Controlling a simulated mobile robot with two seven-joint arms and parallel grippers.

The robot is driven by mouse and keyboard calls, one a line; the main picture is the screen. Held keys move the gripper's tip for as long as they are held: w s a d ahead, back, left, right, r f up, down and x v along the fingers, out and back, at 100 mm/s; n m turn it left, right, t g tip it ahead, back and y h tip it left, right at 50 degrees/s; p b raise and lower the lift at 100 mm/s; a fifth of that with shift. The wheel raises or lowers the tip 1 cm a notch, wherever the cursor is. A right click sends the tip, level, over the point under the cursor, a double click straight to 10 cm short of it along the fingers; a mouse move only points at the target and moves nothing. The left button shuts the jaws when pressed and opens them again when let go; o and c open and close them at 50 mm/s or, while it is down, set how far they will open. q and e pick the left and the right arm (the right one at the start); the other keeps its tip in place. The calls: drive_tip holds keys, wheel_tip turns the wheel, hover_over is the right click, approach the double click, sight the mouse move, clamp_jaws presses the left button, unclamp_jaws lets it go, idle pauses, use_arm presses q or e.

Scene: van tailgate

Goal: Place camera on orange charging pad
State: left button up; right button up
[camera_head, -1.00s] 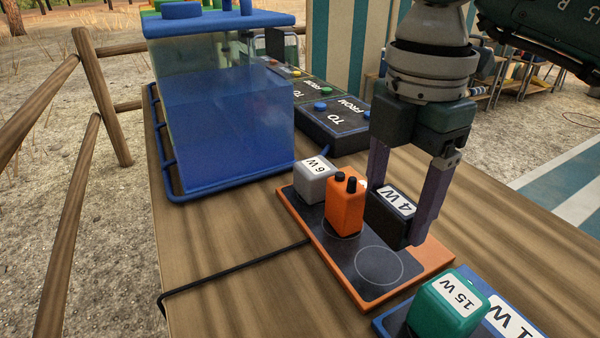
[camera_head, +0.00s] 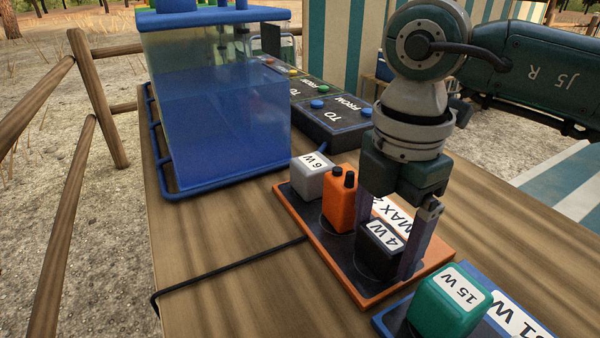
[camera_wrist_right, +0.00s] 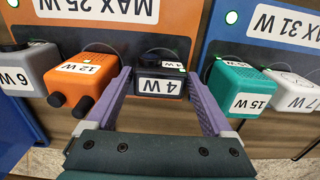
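The dark block labelled 4 W (camera_head: 378,236), which I take to be the camera, is at the near end of the orange charging pad (camera_head: 438,253), over the spot where a ring showed. Its label also shows in the right wrist view (camera_wrist_right: 160,87), between my fingers. My left gripper is not in view.
An orange radio (camera_head: 339,211), labelled 12 W in the wrist view, and a grey block labelled 6 W (camera_head: 308,184) stand on the same pad. A green 15 W block (camera_head: 448,308) is on the blue pad (camera_head: 385,322) at right. A blue-filled tank (camera_head: 225,130) stands behind left.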

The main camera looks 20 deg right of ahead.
sight(385, 234)
drive_tip(key=shift+r, duration=0.15)
drive_tip(key=shift+r, duration=0.3)
wheel_tip(385, 234, up, 12)
drive_tip(key=p, duration=0.2)
drive_tip(key=shift+f, duration=0.25)
